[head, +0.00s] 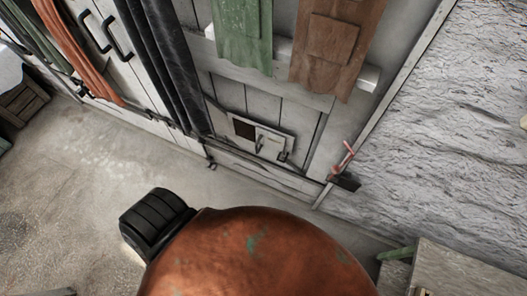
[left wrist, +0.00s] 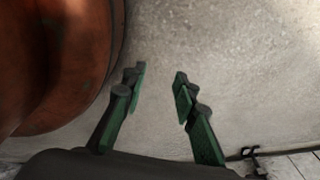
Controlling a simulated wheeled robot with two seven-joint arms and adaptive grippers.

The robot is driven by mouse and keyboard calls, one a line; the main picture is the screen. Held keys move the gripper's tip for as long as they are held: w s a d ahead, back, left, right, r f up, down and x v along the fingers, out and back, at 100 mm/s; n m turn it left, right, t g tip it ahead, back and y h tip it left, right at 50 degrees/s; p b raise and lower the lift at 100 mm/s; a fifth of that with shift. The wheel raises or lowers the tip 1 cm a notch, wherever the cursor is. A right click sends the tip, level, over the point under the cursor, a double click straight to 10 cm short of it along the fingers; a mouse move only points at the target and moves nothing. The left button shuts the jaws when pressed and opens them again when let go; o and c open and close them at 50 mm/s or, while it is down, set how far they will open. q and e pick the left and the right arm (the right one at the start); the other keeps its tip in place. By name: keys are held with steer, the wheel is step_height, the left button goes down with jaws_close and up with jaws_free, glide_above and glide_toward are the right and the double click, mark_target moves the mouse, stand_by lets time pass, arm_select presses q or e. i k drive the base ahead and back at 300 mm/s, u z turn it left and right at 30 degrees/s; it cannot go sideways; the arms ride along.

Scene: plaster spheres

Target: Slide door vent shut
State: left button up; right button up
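A pale sliding panel (head: 270,143) with a small dark handle covers the right part, so the vent stands partly open. A dark hook-like piece (head: 284,155) sits at the frame's right end. My left gripper (left wrist: 160,76) shows only in the left wrist view. Its green-padded fingers are apart with nothing between them, over bare floor. My right gripper is in neither view.
Green cloth (head: 244,35) and brown cloth (head: 337,45) hang above the vent. Dark drapes (head: 172,65) hang left of it. A rough white wall (head: 450,130) stands right. A wooden piece (head: 460,275) is at lower right.

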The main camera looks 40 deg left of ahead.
mark_target(272, 143)
steer(key=k, duration=0.55)
steer(key=u, duration=1.05)
steer(key=i, duration=0.45)
steer(key=z, duration=0.05)
